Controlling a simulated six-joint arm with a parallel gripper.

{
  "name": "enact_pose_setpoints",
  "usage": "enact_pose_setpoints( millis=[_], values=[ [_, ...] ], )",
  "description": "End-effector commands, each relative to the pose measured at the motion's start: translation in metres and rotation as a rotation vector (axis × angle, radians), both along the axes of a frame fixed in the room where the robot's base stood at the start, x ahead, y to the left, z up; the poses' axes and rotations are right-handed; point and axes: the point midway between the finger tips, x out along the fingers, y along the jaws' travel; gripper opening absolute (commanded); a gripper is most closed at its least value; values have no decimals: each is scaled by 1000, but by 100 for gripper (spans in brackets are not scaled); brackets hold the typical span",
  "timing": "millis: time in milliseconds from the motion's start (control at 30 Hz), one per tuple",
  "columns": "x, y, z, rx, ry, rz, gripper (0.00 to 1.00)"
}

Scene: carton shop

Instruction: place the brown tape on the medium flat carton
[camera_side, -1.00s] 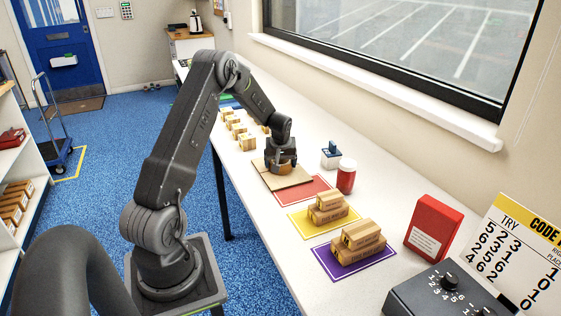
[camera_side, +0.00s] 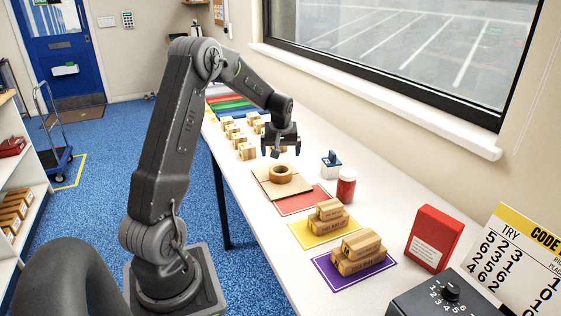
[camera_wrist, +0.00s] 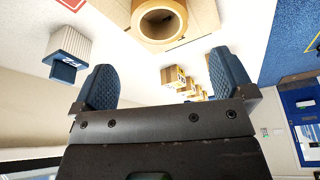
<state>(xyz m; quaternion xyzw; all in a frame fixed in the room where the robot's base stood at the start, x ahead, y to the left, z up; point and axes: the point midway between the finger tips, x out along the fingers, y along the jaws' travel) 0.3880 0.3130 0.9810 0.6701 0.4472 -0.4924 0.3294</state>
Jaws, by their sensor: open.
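The brown tape (camera_side: 281,174) is a roll lying flat on the medium flat carton (camera_side: 262,185), a tan sheet on the white table partly over the red mat. In the wrist view the tape (camera_wrist: 159,18) shows at the top, with the carton (camera_wrist: 203,17) under it. My gripper (camera_side: 281,151) is above and behind the tape, apart from it, open and empty. Its two blue pads (camera_wrist: 162,80) stand wide apart in the wrist view with nothing between them.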

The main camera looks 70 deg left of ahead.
Motion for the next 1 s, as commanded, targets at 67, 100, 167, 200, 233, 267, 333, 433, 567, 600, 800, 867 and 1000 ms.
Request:
enact_pose_setpoints(
  millis=[67,100,167,200,233,267,333,433,567,600,800,867,1000],
  values=[
    [-1,-3,10,1,-1,0,100],
    [-1,-4,13,1,-1,0,100],
    [-2,-6,17,0,-1,-1,100],
    [-1,-9,20,1,-1,-7,100],
    [-1,-13,24,1,-3,-15,100],
    [0,-18,29,3,-5,-28,100],
    [1,-39,44,9,-12,-80,100],
    [0,-86,74,24,-27,-201,100],
    [-18,-162,112,40,-50,-399,100],
    [-26,-184,121,47,-56,-461,100],
    [-87,-280,149,75,-100,-771,100],
    [-107,-303,152,83,-115,-860,100],
    [-150,-339,150,100,-143,-1034,100]
  ],
)
